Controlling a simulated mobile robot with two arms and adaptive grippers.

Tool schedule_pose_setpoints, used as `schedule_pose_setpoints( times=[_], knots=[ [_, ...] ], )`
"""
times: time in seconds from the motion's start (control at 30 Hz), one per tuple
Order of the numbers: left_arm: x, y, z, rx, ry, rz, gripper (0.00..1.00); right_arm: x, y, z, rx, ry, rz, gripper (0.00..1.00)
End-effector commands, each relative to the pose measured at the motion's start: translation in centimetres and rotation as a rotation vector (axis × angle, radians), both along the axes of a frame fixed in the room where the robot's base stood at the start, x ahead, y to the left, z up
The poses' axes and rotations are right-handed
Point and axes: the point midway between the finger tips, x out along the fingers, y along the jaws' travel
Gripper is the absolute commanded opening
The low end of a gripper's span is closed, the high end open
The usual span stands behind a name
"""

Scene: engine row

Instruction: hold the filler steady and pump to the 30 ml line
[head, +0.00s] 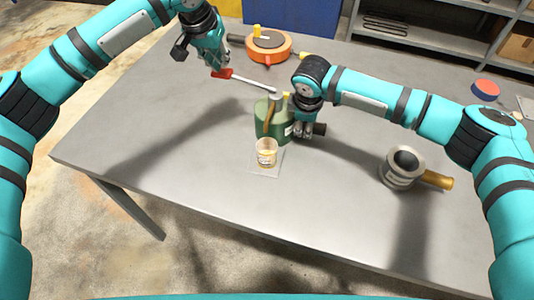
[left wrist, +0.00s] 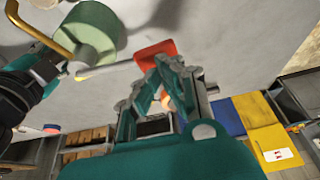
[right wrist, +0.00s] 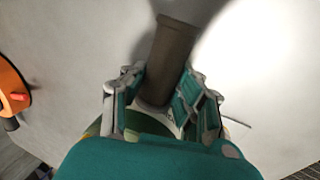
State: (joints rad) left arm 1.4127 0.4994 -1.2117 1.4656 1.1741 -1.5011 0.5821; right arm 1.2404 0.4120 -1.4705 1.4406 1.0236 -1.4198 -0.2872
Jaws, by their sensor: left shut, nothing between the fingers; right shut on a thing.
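The green filler (head: 270,122) stands upright on the grey table, with a brass spout and a pale pump lever (head: 252,82) that ends in a red tab (head: 222,73). A small clear cup (head: 266,152) with tan colour and markings stands in front of it; its level is too small to read. My left gripper (head: 216,65) is shut and empty, close beside the red tab, which also shows in the left wrist view (left wrist: 155,54). My right gripper (head: 305,128) is shut on the filler at its right side. In the right wrist view a dark brown cylinder (right wrist: 170,55) shows between the fingers.
The cup sits on a thin pale sheet (head: 252,166). An orange round object (head: 268,47) lies behind the filler. A metal pot (head: 402,170) with a brass handle stands right, and a red and blue disc (head: 486,90) lies far right. The table's left part is clear.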

Motion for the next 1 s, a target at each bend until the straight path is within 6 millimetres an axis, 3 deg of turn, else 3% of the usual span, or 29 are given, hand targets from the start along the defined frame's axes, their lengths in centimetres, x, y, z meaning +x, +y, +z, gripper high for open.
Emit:
schedule_pose_setpoints(
  times=[1.0],
  knots=[
    [-0.1, -0.1, -5.3, -0.001, 0.005, -0.002, 0.00, 0.0, 0.1, 0.1, 0.001, -0.001, 0.002, 0.00]
  ],
)
